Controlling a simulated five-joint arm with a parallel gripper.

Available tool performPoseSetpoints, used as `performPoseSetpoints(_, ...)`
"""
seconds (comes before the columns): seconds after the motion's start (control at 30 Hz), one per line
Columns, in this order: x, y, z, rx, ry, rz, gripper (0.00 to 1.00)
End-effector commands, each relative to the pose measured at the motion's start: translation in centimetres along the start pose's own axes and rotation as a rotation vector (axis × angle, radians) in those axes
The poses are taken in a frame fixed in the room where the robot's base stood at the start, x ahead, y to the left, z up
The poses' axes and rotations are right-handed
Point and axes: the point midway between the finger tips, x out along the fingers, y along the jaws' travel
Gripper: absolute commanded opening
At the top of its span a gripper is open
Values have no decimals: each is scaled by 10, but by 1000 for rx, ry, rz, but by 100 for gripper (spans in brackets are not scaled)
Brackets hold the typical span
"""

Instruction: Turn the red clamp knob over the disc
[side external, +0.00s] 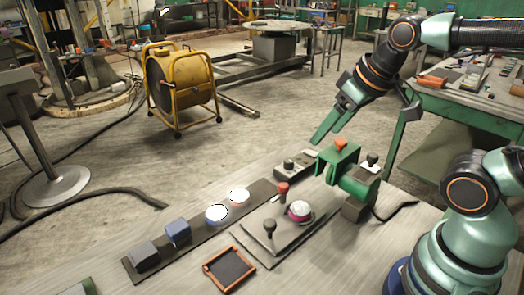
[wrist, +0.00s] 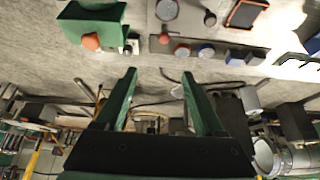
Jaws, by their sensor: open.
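A red knob (side external: 283,188) stands on a short stem by the dark strip. The wrist view shows the red knob (wrist: 182,50), the orange-red knob (wrist: 91,42) and the green block (wrist: 95,18). My gripper (side external: 350,160) is open and empty, its green fingers apart; in the wrist view (wrist: 158,72) nothing is between them.
The dark strip (side external: 190,232) carries blue and grey blocks and round pale-topped pieces. An orange-framed tray (side external: 229,269) lies in front. A small dark-knobbed box (side external: 371,163) stands by the green block. A yellow cable reel (side external: 180,87) is on the floor behind.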

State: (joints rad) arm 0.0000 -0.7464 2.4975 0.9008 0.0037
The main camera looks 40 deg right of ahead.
Motion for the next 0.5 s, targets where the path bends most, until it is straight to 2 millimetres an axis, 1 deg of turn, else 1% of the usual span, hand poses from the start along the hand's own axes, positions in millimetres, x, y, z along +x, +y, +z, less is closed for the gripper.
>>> performPoseSetpoints(0.13, 4, -1, -7, 57, -41, 0, 69)
performPoseSetpoints(0.27, 14, -2, -20, 177, -120, 9, 69)
performPoseSetpoints(0.37, 26, -4, -31, 289, -191, 25, 69)
performPoseSetpoints(0.5, 48, -6, -44, 443, -284, 62, 69)
